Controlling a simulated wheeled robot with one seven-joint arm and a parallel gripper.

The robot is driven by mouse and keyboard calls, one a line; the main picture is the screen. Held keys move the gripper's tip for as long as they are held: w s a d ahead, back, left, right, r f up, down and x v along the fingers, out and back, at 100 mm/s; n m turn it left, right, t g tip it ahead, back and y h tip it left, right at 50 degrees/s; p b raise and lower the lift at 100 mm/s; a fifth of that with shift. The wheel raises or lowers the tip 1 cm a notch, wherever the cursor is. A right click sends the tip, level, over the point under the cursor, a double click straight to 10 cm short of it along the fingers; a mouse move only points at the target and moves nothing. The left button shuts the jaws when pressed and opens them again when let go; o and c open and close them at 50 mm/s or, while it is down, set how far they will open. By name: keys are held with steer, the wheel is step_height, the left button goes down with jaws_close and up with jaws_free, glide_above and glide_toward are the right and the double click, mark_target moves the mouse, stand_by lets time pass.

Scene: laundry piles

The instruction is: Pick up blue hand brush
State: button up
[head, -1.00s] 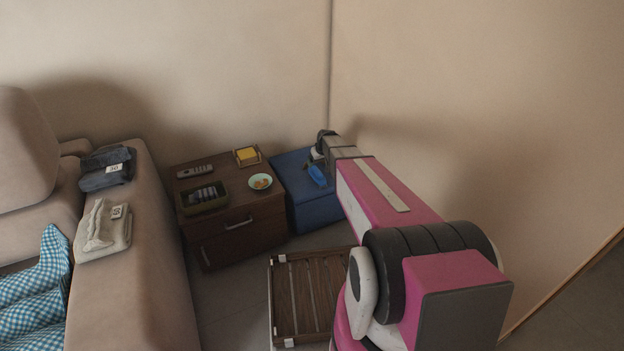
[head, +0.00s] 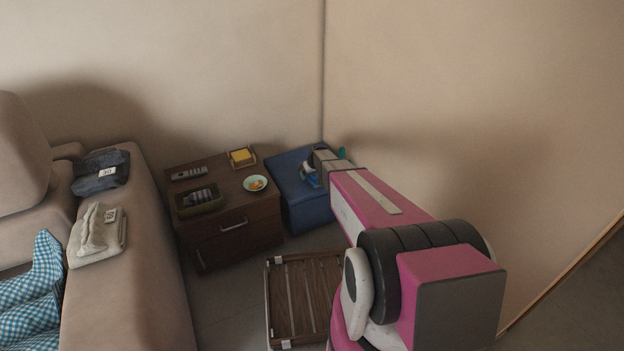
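The blue hand brush (head: 313,181) lies on the blue box (head: 308,212) in the corner, seen in the head view. Only a small bright blue part of it shows; the rest is hidden by my gripper. My gripper (head: 308,170) is over the box top, right at the brush, at the end of my pink arm. Its fingers are small and partly hidden, so I cannot tell whether they are open or closed on the brush.
A brown nightstand (head: 222,240) left of the box bears a remote (head: 189,173), a dark tray (head: 199,200), a yellow item (head: 241,155) and a bowl (head: 256,183). A teal thing (head: 342,152) shows behind my wrist. A slatted wooden rack (head: 306,300) stands in front.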

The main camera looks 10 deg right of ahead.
steer(key=shift+f, duration=0.25)
stand_by(0.5)
steer(key=c, duration=1.1)
step_height(320, 180, up, 5)
steer(key=shift+s+r, duration=0.1)
steer(key=s+a+r, duration=0.1)
steer(key=a+r, duration=0.1)
steer(key=a, duration=0.1)
steer(key=s+a+r, duration=0.2)
steer(key=a, duration=0.1)
steer(key=s+a+r, duration=0.2)
steer(key=a, duration=0.2)
steer(key=shift+s+a+r, duration=0.1)
steer(key=shift+s+r, duration=0.1)
